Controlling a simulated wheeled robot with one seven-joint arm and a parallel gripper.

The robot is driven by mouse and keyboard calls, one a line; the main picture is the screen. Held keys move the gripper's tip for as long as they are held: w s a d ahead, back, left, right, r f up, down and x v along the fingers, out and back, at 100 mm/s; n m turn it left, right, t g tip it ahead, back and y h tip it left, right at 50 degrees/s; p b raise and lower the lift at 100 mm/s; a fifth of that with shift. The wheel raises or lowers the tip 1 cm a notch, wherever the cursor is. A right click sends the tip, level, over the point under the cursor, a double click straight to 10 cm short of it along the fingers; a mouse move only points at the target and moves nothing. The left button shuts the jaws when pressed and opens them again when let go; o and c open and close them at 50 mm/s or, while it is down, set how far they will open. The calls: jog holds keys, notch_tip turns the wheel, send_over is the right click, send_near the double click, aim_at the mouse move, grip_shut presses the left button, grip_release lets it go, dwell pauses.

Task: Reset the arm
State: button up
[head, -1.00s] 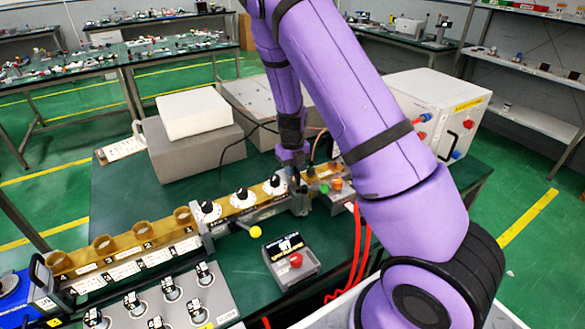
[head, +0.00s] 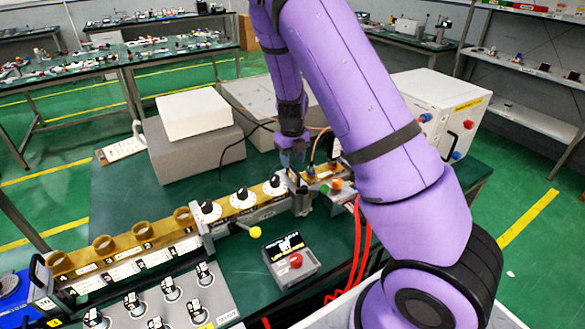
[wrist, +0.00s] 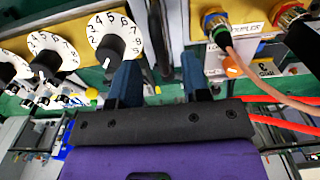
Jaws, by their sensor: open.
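My purple arm reaches over the green bench in the head view, and my gripper (head: 292,158) hangs above the right part of the brass-coloured panel strip (head: 160,238). In the wrist view my gripper (wrist: 158,80) shows two dark blue fingers spread apart with nothing between them. A white numbered dial with a black knob (wrist: 118,42) lies just beyond the left finger. A connector with a green and blue collar (wrist: 217,28) and a pinkish cable lies beyond the right finger. I cannot tell whether the fingers touch anything.
A grey box with a red button (head: 290,258) sits on the bench (head: 115,205) in front of the strip. A yellow ball knob (head: 255,232) sticks out nearby. A white cabinet (head: 440,100) and grey boxes (head: 190,150) stand behind. Red cables (head: 358,250) run at the right.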

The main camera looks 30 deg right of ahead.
notch_tip(320, 180, up, 6)
jog(key=shift+r, duration=0.1)
jog(key=s+a+r+n+t+y, duration=0.1)
jog(key=s+a+r+n, duration=0.2)
jog(key=s+r+n, duration=0.55)
jog(key=s+a+r+n+t+y, duration=0.1)
jog(key=s+a+r+n+y, duration=0.15)
jog(key=s+r+n, duration=0.6)
jog(key=s+a+r+n+t+h, duration=0.1)
jog(key=s+r+n, duration=0.3)
jog(key=s+n, duration=0.3)
jog(key=s+a+r+n+t+h, duration=0.1)
jog(key=s+r+n+t+h, duration=0.1)
jog(key=s+r+n, duration=0.3)
jog(key=s+n, duration=0.3)
jog(key=n, duration=0.4)
jog(key=shift+a+r, duration=0.15)
jog(key=shift+a, duration=0.2)
